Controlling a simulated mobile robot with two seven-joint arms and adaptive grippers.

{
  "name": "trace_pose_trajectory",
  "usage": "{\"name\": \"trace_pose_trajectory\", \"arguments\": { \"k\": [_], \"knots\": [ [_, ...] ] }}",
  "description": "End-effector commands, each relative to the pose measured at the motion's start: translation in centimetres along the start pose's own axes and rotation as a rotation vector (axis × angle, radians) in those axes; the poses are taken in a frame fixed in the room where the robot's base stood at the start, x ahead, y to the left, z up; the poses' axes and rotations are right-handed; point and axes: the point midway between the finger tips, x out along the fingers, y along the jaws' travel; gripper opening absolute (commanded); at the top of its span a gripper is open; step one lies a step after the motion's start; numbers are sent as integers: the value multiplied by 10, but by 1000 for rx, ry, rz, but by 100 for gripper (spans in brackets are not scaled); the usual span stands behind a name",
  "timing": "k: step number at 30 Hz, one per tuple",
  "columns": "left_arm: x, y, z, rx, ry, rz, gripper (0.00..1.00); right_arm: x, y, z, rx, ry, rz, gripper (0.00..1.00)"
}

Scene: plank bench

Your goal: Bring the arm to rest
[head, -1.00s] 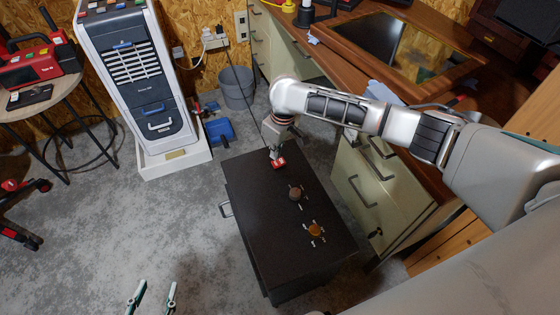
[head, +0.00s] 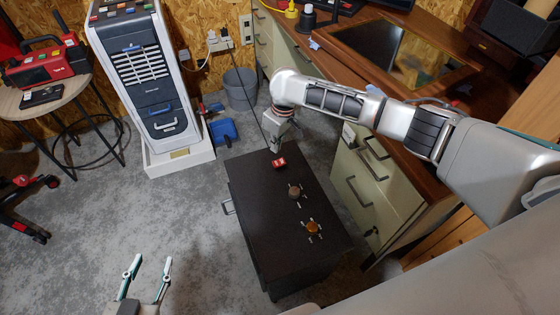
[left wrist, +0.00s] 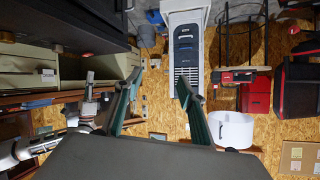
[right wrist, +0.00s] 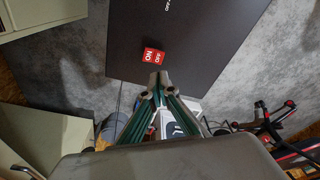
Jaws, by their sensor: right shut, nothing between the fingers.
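My right gripper (head: 277,148) is shut and empty, just behind and above the far end of a black box-shaped cabinet (head: 262,235). In the right wrist view, its fingertips (right wrist: 158,78) meet close to a red rocker switch (right wrist: 152,56) marked ON and OFF. The switch also shows in the head view (head: 279,163) on the cabinet top, with a small gap to the fingers. My left gripper (head: 150,268) is open and empty over the floor at the bottom left. Its spread fingers also show in the left wrist view (left wrist: 160,108).
A brown knob (head: 295,191) and an orange knob (head: 312,228) sit on the cabinet top. A wooden desk with drawers (head: 368,190) stands close by, under my right arm. A white appliance (head: 160,85), blue bin items and a stool stand behind.

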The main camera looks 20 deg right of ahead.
Motion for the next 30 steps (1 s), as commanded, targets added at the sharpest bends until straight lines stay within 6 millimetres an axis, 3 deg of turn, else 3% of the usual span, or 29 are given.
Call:
{"name": "trace_pose_trajectory", "arguments": {
  "k": [12,16,20,24,30],
  "knots": [
    [0,0,1,0,-1,0,40,1,0,0,0,-1,-1,0],
    [0,0,0,-1,-2,0,40,7,-11,3,-8,11,-14,0],
    [-2,1,1,-5,-6,1,40,25,-48,8,-29,64,-60,0],
    [-4,2,4,-13,-17,4,40,44,-103,17,-45,166,-125,0],
    [-7,5,10,-25,-37,9,40,58,-167,34,-33,323,-193,0]
  ]
}}
